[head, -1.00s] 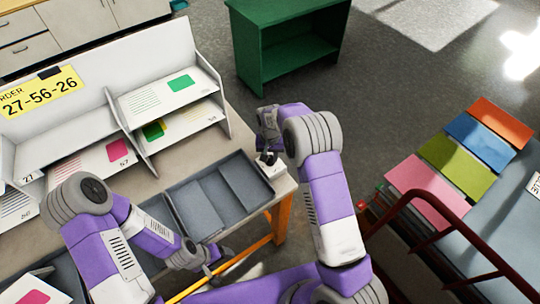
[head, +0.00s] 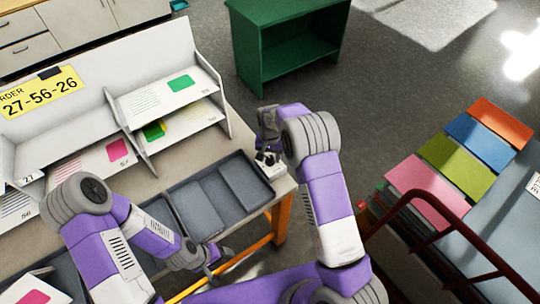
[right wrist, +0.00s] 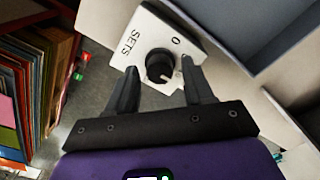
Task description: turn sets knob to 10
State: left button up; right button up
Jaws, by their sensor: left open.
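The sets knob (right wrist: 160,66) is black and round, with a pale pointer mark toward the lower right in the right wrist view. It sits on a white box (right wrist: 146,28) printed "SETS" and a "0". In the head view the box (head: 277,172) is at the table's right corner. My right gripper (right wrist: 160,70) is open, with one finger on each side of the knob. I cannot tell whether the fingers touch it. It also shows in the head view (head: 267,155), where it largely hides the knob. My left gripper (head: 220,262) is open and empty near the table's front edge.
A grey tray (head: 262,200) lies left of the box. A white sorter (head: 228,122) with paper stacks stands behind. A cart with coloured sheets (head: 462,160) and a dark red rail (head: 470,236) is at the right. A green shelf (head: 290,15) stands on the floor behind.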

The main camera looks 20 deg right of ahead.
aim_at(270, 158)
jog(key=shift+o, duration=0.2)
notch_tip(270, 158, up, 8)
jog(key=shift+f+p, duration=0.2)
jog(key=shift+p, duration=0.3)
dwell(0.4)
